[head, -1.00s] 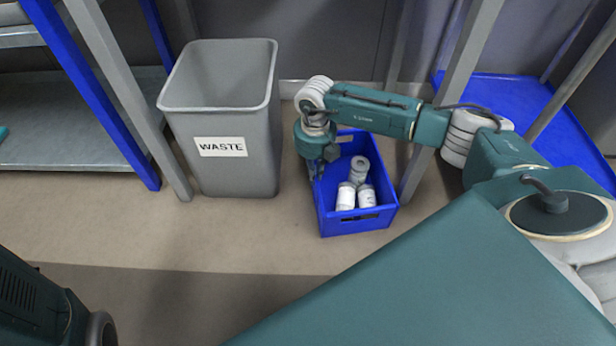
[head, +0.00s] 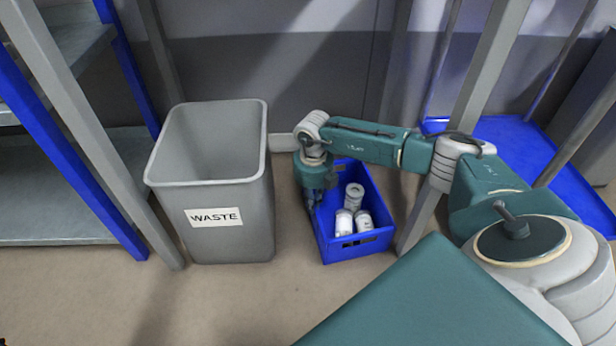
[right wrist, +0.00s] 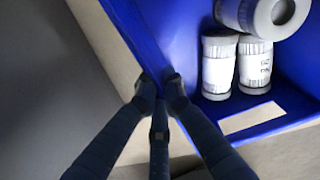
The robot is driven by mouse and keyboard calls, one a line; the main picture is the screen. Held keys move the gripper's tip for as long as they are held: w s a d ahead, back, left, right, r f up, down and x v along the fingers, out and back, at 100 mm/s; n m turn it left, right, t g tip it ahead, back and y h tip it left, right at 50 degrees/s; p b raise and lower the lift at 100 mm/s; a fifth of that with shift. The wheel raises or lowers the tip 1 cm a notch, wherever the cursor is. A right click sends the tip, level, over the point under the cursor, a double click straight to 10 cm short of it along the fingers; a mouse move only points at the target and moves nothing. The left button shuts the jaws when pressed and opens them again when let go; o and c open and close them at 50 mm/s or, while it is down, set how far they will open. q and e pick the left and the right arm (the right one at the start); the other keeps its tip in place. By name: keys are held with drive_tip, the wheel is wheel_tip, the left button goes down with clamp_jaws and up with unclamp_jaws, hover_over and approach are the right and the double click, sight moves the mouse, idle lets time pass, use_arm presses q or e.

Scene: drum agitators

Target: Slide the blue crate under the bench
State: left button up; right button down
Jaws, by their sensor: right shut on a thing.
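The blue crate (head: 337,251) stands on the floor to the right of the waste bin and left of a grey upright leg (head: 425,215). Its near wall is about level with the foot of that leg. Several white-labelled cans (head: 344,222) are in it, some upright. My right gripper (head: 314,207) points down at the crate's left wall. In the right wrist view, my right gripper's fingertips (right wrist: 160,85) are shut on the rim of the blue crate wall (right wrist: 136,30). The bench's top is not seen; only grey legs show. My left gripper is out of view.
The grey bin marked WASTE (head: 215,225) stands close on the crate's left. A shelf with grey boards (head: 60,195) and blue posts is at the far left. A blue low shelf (head: 500,135) is at the right. The floor in front of the crate is clear.

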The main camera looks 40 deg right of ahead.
drive_tip(key=shift+w+d, duration=0.15)
drive_tip(key=shift+w, duration=0.05)
drive_tip(key=c, duration=1.8)
unclamp_jaws()
drive_tip(key=shift+r, duration=0.1)
